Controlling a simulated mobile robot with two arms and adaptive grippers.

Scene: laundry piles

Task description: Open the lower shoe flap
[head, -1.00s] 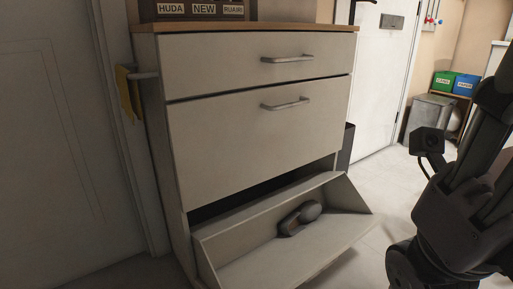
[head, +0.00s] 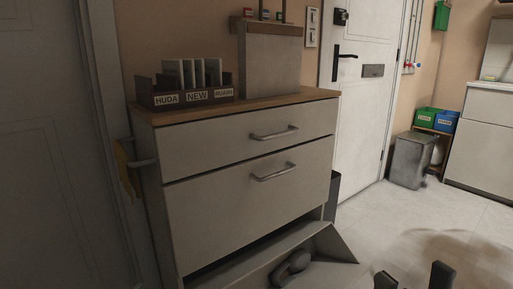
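The pale shoe cabinet (head: 235,185) has a shut top drawer and a shut upper flap (head: 250,205), each with a metal bar handle. Below them the lower flap (head: 340,243) is tilted out and open, with a dark gap above it. A dark grey, shoe-like object (head: 291,264) lies on the open flap. The flap's lower part is cut off by the picture's bottom edge. My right gripper (head: 414,279) shows only as two dark fingertips, apart with nothing visible between them, to the right of the flap. My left gripper is not in view.
A box of files (head: 188,90) and a grey box (head: 270,65) stand on the cabinet top. A dark bin (head: 332,195) is beside the cabinet. A white door (head: 370,110) is behind. Clear floor (head: 420,215) lies to the right.

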